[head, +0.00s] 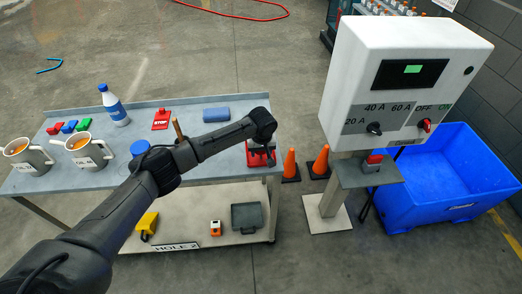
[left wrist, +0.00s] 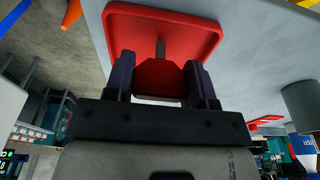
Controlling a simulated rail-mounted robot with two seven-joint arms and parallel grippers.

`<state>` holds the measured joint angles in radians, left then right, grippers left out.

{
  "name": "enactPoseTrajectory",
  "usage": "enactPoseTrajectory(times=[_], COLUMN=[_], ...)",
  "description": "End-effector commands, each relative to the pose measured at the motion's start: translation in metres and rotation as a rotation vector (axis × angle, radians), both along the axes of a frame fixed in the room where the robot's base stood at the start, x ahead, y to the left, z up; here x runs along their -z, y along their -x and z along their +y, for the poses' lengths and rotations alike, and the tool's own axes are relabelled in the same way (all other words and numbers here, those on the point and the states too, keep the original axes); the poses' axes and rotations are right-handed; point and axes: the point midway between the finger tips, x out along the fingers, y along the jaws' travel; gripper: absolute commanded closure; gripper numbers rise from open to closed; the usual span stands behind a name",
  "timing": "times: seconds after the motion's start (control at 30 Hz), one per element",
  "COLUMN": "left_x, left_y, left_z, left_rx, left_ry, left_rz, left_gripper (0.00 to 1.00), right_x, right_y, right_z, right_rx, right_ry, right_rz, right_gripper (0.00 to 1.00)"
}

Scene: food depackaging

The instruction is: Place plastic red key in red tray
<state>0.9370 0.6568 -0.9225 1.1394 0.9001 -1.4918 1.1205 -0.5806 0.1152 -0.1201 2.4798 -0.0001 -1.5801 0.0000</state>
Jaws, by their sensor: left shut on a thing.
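My left gripper (left wrist: 158,85) is shut on the red key (left wrist: 158,76), a red block with a thin dark stem, in the left wrist view. The red tray (left wrist: 120,22) lies right beyond the fingertips, and the stem points at its surface. I cannot tell whether the key touches the tray. In the head view the red tray (head: 271,155) is at the right end of the grey table, with my left gripper (head: 261,150) right over it. The wrist hides most of the key there. My right gripper is not in view.
The table (head: 205,155) also holds a red STOP piece (head: 161,118), a blue block (head: 216,114), a bottle (head: 115,108), mugs (head: 88,153) and small coloured blocks (head: 69,127). Orange cones (head: 290,165), a white control box (head: 395,80) and a blue bin (head: 440,200) stand at right.

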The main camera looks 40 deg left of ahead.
Motion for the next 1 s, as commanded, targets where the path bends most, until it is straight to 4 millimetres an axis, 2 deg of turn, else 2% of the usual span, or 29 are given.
enactPoseTrajectory(times=[0.1, 0.13, 0.37, 0.67, 0.83, 1.0], left_x=[0.003, 0.003, 0.003, 0.001, -0.021, -0.054], left_y=[0.000, 0.000, 0.000, 0.000, 0.001, 0.004], left_z=[-0.001, 0.000, 0.000, 0.000, -0.002, -0.006], left_rx=[0.000, 0.000, 0.000, 0.000, 0.000, 0.001], left_ry=[0.001, 0.000, 0.000, -0.001, 0.001, 0.001], left_rz=[0.001, 0.000, 0.000, -0.001, -0.002, -0.003], left_gripper=[0.73, 0.47, 0.25, 0.24, 0.24, 0.24], right_x=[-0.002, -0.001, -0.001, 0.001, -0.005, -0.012], right_y=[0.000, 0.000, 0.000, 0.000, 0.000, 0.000], right_z=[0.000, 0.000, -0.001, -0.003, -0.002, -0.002], right_rx=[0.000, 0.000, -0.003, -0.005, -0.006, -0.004], right_ry=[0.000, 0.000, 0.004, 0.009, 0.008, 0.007], right_rz=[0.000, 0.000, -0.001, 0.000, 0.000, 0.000], right_gripper=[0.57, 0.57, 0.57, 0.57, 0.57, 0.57])
